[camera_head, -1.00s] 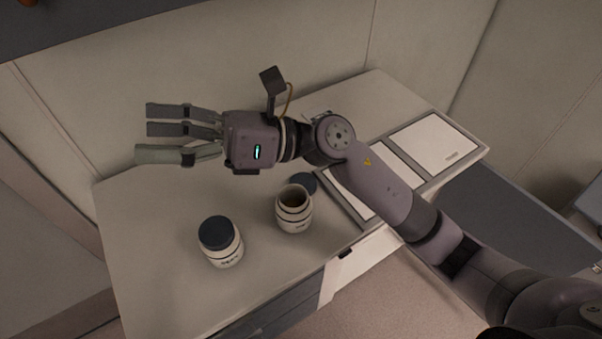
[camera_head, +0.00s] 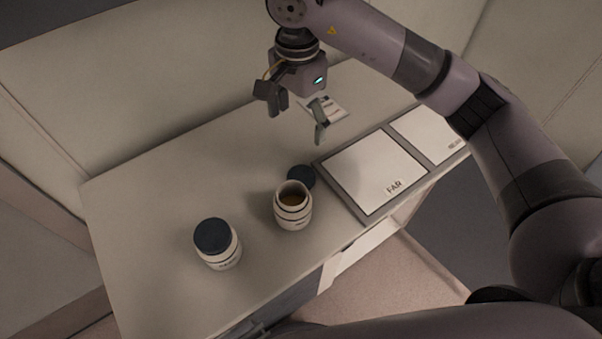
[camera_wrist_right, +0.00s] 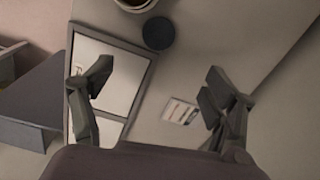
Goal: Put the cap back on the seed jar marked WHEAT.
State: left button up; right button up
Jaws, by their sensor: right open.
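An uncapped jar (camera_head: 293,208) stands upright on the bench with brownish contents showing; its label is too small to read. A dark round cap (camera_head: 301,177) lies on the bench just behind it, and it also shows in the right wrist view (camera_wrist_right: 158,33). A second jar (camera_head: 222,252) stands to the left with its dark cap on; its label is unreadable too. My right gripper (camera_head: 298,127) is open and empty, pointing down above the bench, behind the loose cap. In the wrist view its fingers (camera_wrist_right: 158,88) are wide apart. My left gripper is not in view.
A grey tray with white panels (camera_head: 374,170), one marked FAR, lies right of the jars. A small printed card (camera_head: 326,110) lies near the back wall. The left part of the bench (camera_head: 140,210) is clear.

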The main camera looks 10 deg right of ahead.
jog(key=p, duration=0.3)
send_over(301, 176)
jog(key=f, duration=1.1)
jog(key=shift+s+a, duration=0.1)
jog(key=shift+a, duration=0.1)
jog(key=shift+f, duration=0.65)
jog(key=shift+f, duration=0.35)
jog(key=f+p, duration=0.2)
jog(key=f, duration=0.1)
jog(key=shift+d+f, duration=0.2)
jog(key=shift+f, duration=0.55)
jog(key=shift+c, duration=0.4)
